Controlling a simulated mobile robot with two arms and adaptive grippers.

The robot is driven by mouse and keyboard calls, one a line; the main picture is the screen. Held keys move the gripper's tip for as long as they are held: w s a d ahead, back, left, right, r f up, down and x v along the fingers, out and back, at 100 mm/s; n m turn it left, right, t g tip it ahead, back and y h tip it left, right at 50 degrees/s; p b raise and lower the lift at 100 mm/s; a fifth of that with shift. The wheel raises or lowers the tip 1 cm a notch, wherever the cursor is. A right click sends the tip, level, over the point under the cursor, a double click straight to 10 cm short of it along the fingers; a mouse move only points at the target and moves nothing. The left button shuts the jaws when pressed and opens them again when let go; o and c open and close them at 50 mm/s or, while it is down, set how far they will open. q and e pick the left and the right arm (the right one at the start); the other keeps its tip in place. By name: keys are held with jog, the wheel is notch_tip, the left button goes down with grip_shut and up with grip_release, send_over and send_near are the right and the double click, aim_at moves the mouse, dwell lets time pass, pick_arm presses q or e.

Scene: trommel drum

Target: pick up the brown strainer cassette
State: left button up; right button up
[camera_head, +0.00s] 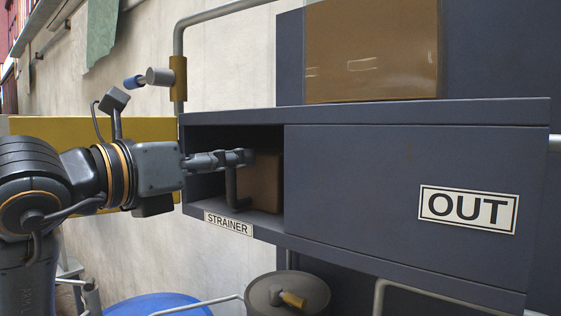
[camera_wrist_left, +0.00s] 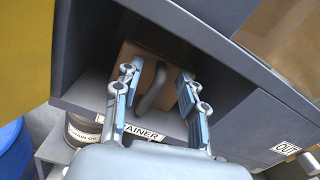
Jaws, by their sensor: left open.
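The brown strainer cassette (camera_head: 263,183) sits inside the open compartment above the STRAINER label (camera_head: 228,222). Its dark grey bar handle (camera_wrist_left: 152,90) faces out and shows between my fingers in the left wrist view, where the brown front of the cassette (camera_wrist_left: 133,52) is behind it. My left gripper (camera_head: 248,157) reaches into the compartment from the left. It is open, with one finger on each side of the handle (camera_head: 232,188); I cannot tell whether either finger touches it. The back of the cassette is hidden. My right gripper is not in view.
The grey cabinet (camera_head: 360,185) closes in the compartment's top and right side, leaving little room around the gripper. An OUT sign (camera_head: 467,209) is on its front. A lidded drum (camera_head: 287,296) and a blue barrel (camera_head: 160,304) stand below. A pipe (camera_head: 179,50) rises at upper left.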

pick_arm(q)
jog(key=shift+w+d, duration=0.35)
jog(key=shift+w, duration=0.15)
jog(key=shift+s, duration=0.1)
jog(key=shift+a, duration=0.1)
jog(key=c, duration=0.3)
grip_shut()
jog(key=shift+r, duration=0.15)
